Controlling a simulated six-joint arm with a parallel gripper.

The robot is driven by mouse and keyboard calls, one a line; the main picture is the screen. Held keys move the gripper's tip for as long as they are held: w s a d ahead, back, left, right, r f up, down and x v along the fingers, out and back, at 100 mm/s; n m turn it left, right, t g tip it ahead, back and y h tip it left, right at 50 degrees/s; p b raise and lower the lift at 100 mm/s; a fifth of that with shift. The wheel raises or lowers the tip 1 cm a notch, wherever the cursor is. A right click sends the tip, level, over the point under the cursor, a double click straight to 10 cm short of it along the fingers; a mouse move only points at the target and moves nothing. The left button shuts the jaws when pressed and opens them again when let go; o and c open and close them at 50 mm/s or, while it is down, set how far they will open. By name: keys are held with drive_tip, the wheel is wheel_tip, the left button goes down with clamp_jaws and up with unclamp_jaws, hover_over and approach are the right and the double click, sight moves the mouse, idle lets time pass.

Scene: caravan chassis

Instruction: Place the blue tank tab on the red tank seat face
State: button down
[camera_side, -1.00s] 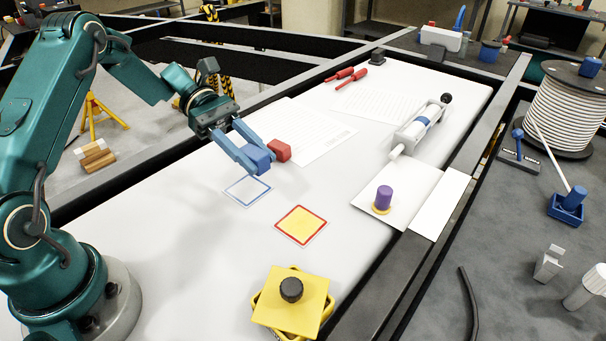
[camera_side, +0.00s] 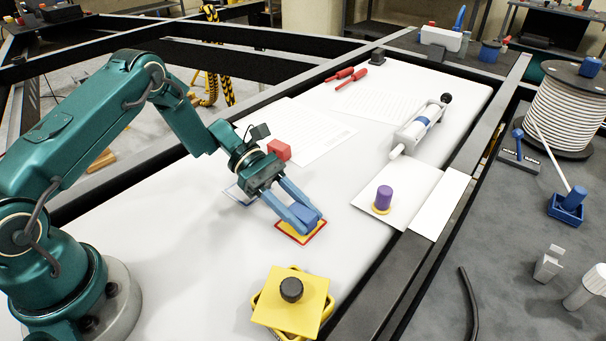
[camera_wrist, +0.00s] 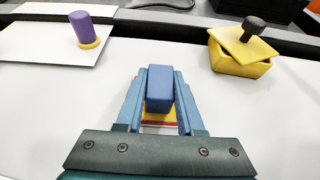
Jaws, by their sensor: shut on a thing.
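My gripper (camera_side: 300,215) is shut on a blue block (camera_side: 307,215), the blue tank tab, which also shows between my fingers in the wrist view (camera_wrist: 160,88). The block is over a yellow square with a red border (camera_side: 288,229), the red tank seat face. The block and my fingers hide much of that square. I cannot tell whether the block touches it or is just above it. In the wrist view a strip of the yellow and red square (camera_wrist: 158,118) shows under the block.
A red block (camera_side: 279,150) lies behind my gripper. A blue-bordered square (camera_side: 238,194) is partly hidden by my wrist. A yellow box with a tilted lid and black knob (camera_side: 291,300) stands in front. A purple cylinder (camera_side: 384,197) stands on a white plate at right.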

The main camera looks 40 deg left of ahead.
drive_tip(key=c, duration=0.5)
unclamp_jaws()
drive_tip(key=shift+f, duration=0.1)
